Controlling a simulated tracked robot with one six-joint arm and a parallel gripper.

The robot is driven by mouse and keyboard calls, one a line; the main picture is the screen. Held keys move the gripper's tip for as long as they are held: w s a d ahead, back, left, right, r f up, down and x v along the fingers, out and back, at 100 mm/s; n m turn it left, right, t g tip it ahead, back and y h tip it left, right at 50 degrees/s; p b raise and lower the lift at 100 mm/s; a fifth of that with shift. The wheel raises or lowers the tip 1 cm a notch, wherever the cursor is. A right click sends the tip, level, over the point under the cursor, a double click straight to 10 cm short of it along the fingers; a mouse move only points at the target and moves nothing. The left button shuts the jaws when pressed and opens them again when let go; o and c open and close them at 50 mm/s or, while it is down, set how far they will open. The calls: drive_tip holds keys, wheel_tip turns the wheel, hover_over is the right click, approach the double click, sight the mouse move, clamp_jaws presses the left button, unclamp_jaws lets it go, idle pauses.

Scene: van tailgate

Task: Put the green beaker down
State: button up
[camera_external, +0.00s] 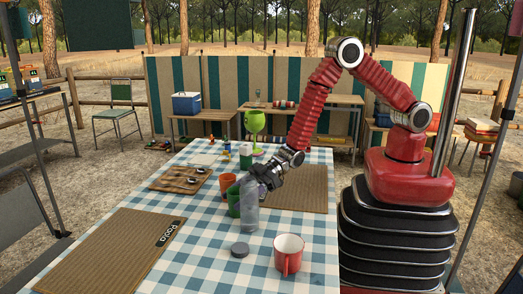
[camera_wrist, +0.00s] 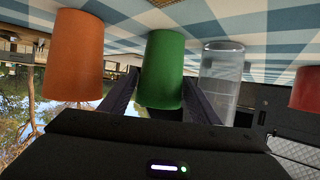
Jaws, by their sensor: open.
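In the wrist view, which looks upside down, the green beaker (camera_wrist: 164,65) is between the two spread fingers of my gripper (camera_wrist: 160,100). My gripper (camera_external: 262,178) is open around it; I cannot tell whether either finger touches it. An orange beaker (camera_external: 228,186) stands just behind the green one; in the wrist view it is to the left (camera_wrist: 73,55).
A grey lid (camera_external: 240,249) and a red mug (camera_external: 289,254) are nearer the front. A wooden tray (camera_external: 166,181), a Paula mat (camera_external: 105,255) and a brown mat (camera_external: 305,193) lie around. Cloth left of the beaker is clear.

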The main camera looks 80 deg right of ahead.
drive_tip(key=v, duration=1.2)
idle(0.6)
drive_tip(key=s+d+r+m+h, duration=0.3)
drive_tip(key=d+r+m+h, duration=0.35)
drive_tip(key=d+r, duration=1.25)
drive_tip(key=s+d+r+g+h, duration=0.1)
drive_tip(key=s+d, duration=0.2)
drive_tip(key=s, duration=0.4)
drive_tip(key=s+d+r+m+g+h, duration=0.1)
drive_tip(key=s+d+r, duration=0.1)
drive_tip(key=s, duration=0.6)
drive_tip(key=s+d+r+m+g+h, duration=0.1)
drive_tip(key=s+d+r, duration=0.1)
drive_tip(key=s+d, duration=0.3)
drive_tip(key=s, duration=0.3)
drive_tip(key=shift+s+r+g, duration=0.2)
drive_tip(key=shift+r+g, duration=0.05)
drive_tip(key=shift+g, duration=0.15)
